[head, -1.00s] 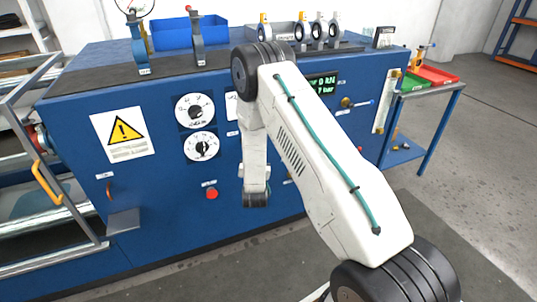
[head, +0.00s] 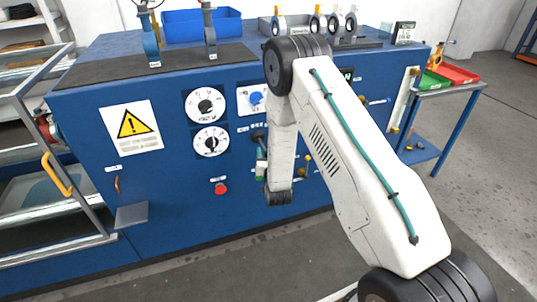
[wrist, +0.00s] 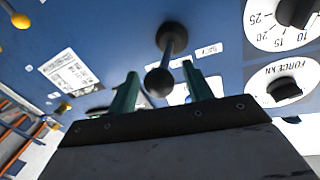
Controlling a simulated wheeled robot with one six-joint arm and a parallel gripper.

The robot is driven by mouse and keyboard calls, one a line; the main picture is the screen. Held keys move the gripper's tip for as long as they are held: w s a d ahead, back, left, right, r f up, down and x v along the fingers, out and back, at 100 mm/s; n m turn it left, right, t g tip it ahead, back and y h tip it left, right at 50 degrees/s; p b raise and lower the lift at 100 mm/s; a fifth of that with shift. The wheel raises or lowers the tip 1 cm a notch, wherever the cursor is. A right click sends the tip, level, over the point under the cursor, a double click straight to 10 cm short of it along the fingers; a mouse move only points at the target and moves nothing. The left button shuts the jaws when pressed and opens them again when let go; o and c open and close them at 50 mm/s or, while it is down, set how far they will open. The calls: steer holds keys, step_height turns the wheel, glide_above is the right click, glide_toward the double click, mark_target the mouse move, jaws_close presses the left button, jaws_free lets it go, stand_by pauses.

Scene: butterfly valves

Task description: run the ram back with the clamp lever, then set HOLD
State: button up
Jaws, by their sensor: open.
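A lever with black ball ends (wrist: 172,36) sticks out from the blue panel in the wrist view. Its near ball (wrist: 159,82) shows between the teal fingers of my gripper (wrist: 160,75). The fingers are apart; I cannot tell whether either touches the ball. In the head view a dark knob (head: 257,137) shows left of my forearm, with part of my gripper (head: 262,158) just below it; the arm hides the rest. A blue selector knob (head: 256,98) sits on a white plate above it. Its lettering is too small to read.
Two round dials (head: 206,105) (head: 211,140) and a red button (head: 221,188) are left of my gripper. The wrist view shows a dial marked FORCE kN (wrist: 284,90). A small side table (head: 450,88) stands right. Yellow-knobbed controls (head: 307,158) lie right of my forearm.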

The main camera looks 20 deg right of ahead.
steer(key=v, duration=0.7)
steer(key=shift+s, duration=0.4)
steer(key=shift+f, duration=0.1)
steer(key=s+a+f+n+g+y, duration=0.1)
steer(key=s+f+g+y, duration=0.15)
steer(key=f+g, duration=0.5)
steer(key=s+a+n+g+y, duration=0.1)
steer(key=s+a+g, duration=0.1)
steer(key=s+g, duration=0.25)
steer(key=s+r+n+g, duration=0.1)
steer(key=s+r+g, duration=0.1)
steer(key=s+r, duration=1.4)
steer(key=s+r+n+g, duration=0.2)
steer(key=s+r, duration=1.4)
steer(key=r, duration=0.8)
steer(key=shift+y, duration=0.45)
